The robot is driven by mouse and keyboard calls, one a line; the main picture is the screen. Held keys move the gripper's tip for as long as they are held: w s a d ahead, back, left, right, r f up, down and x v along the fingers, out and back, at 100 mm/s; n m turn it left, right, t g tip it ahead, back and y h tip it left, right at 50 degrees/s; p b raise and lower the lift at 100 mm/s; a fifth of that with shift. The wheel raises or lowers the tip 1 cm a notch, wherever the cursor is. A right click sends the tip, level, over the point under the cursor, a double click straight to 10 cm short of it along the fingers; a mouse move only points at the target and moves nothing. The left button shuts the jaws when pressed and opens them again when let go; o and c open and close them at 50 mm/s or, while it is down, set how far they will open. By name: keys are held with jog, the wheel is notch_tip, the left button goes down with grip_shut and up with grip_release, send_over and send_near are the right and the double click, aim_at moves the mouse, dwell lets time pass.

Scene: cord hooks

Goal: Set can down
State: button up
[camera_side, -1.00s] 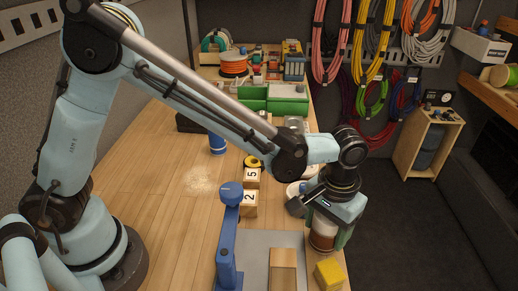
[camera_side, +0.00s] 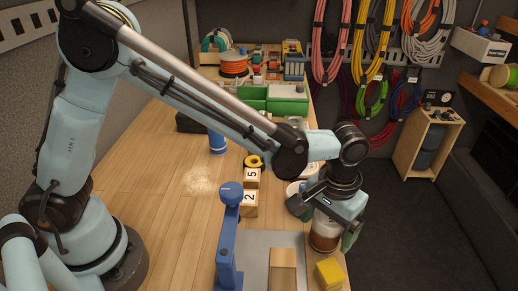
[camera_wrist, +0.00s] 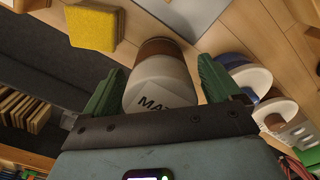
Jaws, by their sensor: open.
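The can (camera_side: 325,232), white above and brown below, stands upright on the wooden table near its right edge. In the wrist view the can (camera_wrist: 158,85) shows dark lettering on its white part. My gripper (camera_side: 328,217) is open just above the can. Its two green fingers (camera_wrist: 155,82) are spread on either side of the can, with gaps visible between fingers and can in the wrist view.
A yellow block (camera_side: 329,274) stands close in front of the can. A grey plate (camera_side: 254,255) with a blue upright clamp (camera_side: 229,240) and a wooden block lies to the left. Numbered wooden blocks (camera_side: 250,200) stand further back. The table's right edge is near.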

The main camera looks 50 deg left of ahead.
notch_tip(320, 180, up, 10)
jog(key=shift+r, duration=0.25)
jog(key=shift+a+r, duration=0.15)
jog(key=shift+r, duration=0.3)
jog(key=s+a+t, duration=0.3)
jog(key=a, duration=0.8)
jog(key=s+a+t, duration=0.4)
jog(key=a, duration=0.7)
jog(key=shift+a+f, duration=0.35)
